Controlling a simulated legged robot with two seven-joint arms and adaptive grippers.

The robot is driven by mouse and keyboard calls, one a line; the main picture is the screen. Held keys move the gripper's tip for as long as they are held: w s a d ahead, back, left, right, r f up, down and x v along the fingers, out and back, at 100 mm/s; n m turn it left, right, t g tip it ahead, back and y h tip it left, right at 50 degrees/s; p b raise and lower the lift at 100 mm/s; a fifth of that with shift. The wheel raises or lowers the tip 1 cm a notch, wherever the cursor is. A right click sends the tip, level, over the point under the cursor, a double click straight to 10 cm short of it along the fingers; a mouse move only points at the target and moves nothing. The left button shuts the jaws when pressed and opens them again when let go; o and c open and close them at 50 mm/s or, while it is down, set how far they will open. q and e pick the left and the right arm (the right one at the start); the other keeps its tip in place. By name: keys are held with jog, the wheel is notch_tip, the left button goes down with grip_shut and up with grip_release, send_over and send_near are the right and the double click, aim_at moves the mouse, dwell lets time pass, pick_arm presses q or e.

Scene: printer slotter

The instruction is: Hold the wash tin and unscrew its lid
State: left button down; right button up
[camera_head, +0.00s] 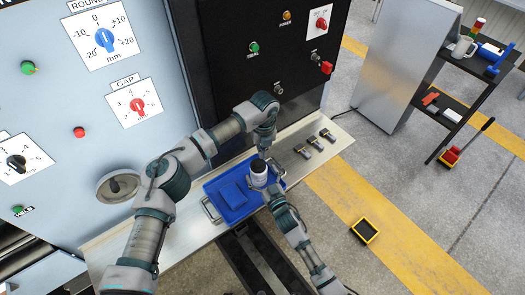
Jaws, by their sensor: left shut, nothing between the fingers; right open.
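A folded blue cloth (234,194) lies in the tray, left of the tin. Several small clamp-like parts (315,144) lie on the ledge to the right. The printer's control panel (270,50) rises behind. A yellow-edged black box (365,231) sits on the floor.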

jog(key=v, duration=0.7)
jog(key=shift+s+d, duration=0.2)
jog(key=shift+s, duration=0.05)
jog(key=shift+f, duration=0.1)
dwell(0.4)
